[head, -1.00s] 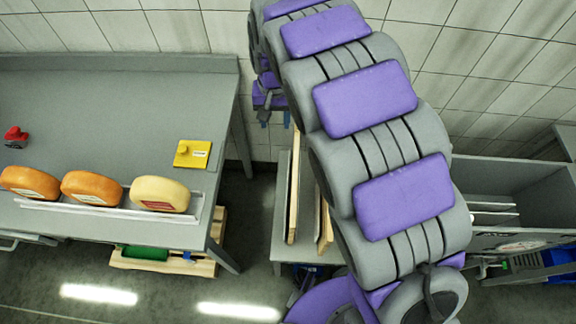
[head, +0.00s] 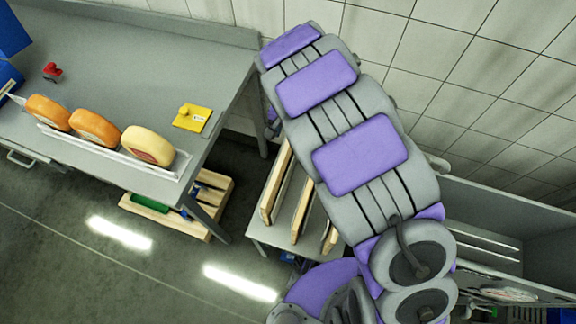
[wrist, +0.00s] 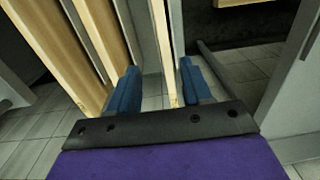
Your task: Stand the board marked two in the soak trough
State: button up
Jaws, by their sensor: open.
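Several wooden boards (head: 276,183) stand on edge on a grey stand, partly hidden by my arm in the head view. In the wrist view, two pale boards (wrist: 62,52) are left of my gripper (wrist: 158,88). A thinner board edge (wrist: 160,45) rises in line with the gap between the blue fingers. The fingers are open; contact with that board cannot be told. No board number is readable. A grey basin (head: 510,215) at the right, with pale bars inside, looks like the soak trough.
The tiled wall is close behind my arm.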

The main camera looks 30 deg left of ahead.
aim_at(285, 150)
jog(key=f, duration=0.3)
jog(key=a+f+b, duration=0.1)
jog(key=f, duration=0.6)
jog(key=shift+a+f+b, duration=0.15)
jog(key=shift+a+b, duration=0.15)
jog(key=shift+d+f, duration=0.35)
jog(key=shift+f, duration=0.3)
jog(key=f, duration=0.1)
jog(key=f+b, duration=0.1)
jog(key=f, duration=0.1)
jog(key=shift+w+d+f, duration=0.15)
jog(key=shift+d+f, duration=0.1)
jog(key=shift+f, duration=0.05)
jog(key=shift+a+f+b, duration=0.2)
jog(key=shift+f+b, duration=0.1)
jog(key=shift+f, duration=0.2)
jog(key=shift+r, duration=0.1)
grip_shut()
